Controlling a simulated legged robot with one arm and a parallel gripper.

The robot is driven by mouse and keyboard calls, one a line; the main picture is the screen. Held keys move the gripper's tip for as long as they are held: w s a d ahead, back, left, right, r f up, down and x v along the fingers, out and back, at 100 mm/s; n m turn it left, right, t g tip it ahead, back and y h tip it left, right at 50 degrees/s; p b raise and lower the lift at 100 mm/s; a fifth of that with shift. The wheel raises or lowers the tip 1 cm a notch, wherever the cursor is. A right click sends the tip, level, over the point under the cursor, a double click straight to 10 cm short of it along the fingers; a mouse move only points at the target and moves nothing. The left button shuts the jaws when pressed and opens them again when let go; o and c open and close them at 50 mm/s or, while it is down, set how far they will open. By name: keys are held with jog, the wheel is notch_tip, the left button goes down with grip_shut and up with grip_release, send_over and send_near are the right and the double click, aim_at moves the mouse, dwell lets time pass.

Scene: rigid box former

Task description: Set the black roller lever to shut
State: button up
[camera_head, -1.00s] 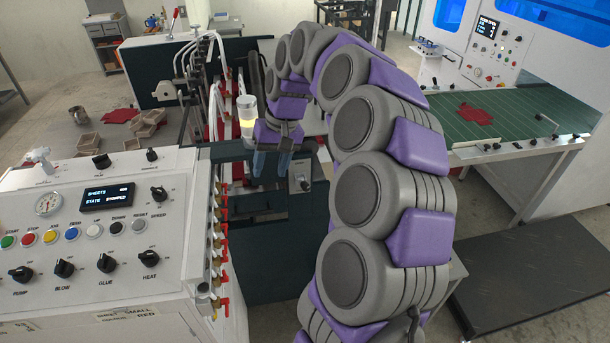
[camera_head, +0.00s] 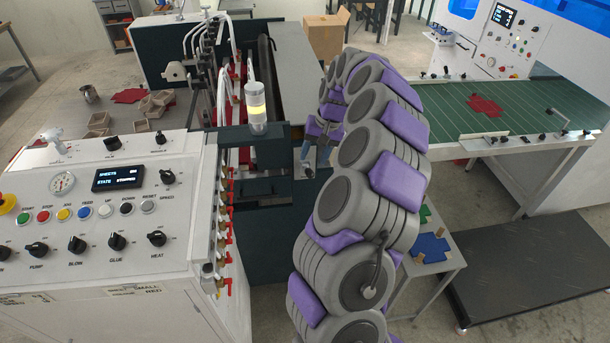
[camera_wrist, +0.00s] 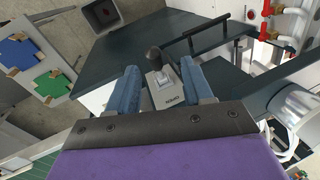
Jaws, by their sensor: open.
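The lever (camera_wrist: 154,58) has a black rounded knob and stands on a small light grey plate (camera_wrist: 172,101) on the dark machine panel. The plate's lettering is upside down in the wrist view and too small to read surely. My gripper (camera_wrist: 160,80) has two blue fingers, open, one on each side of the lever and plate. No grip on the lever shows. In the head view my gripper (camera_head: 318,148) is in front of the dark panel, just above the grey plate (camera_head: 309,172); the lever's knob is largely hidden there.
A black bar handle (camera_wrist: 222,32) and red-handled valves (camera_wrist: 284,10) lie beside the panel. A side table (camera_head: 440,268) with blue and green cut-outs is at right. The white control console (camera_head: 95,215) fills the left.

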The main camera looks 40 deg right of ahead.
aim_at(307, 174)
jog(key=x, duration=0.9)
jog(key=shift+f, duration=0.15)
jog(key=shift+d+f, duration=0.15)
jog(key=shift+d, duration=0.9)
jog(key=shift+c, duration=0.8)
jog(key=shift+d, duration=0.25)
jog(key=shift+c, duration=1.4)
jog(key=shift+a, duration=0.45)
jog(key=c, duration=0.3)
jog(key=shift+a, duration=0.1)
jog(key=shift+c, duration=0.7)
grip_shut()
